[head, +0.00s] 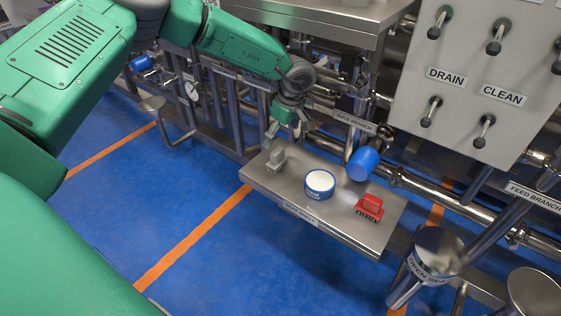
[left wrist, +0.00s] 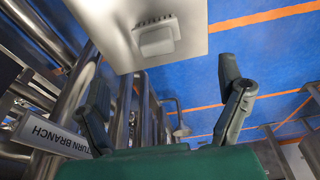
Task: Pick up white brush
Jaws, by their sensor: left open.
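The white brush (head: 271,169) stands at the left end of a steel shelf (head: 340,225) and looks greyish white in the head view. In the left wrist view the brush (left wrist: 156,38) shows as a pale block with bristles along one side, on the bare shelf (left wrist: 110,25). My left gripper (head: 281,127) is just above and behind the brush, apart from it. Its two dark fingers are spread wide with nothing between them in the left wrist view (left wrist: 165,92). My right gripper is not in view.
A round blue-and-white tub (head: 319,183) and a red brush (head: 369,207) stand on the same shelf, right of the white brush. A blue cylinder (head: 362,163) is behind them. Pipes and a valve panel (head: 480,75) crowd the back. Blue floor lies open in front.

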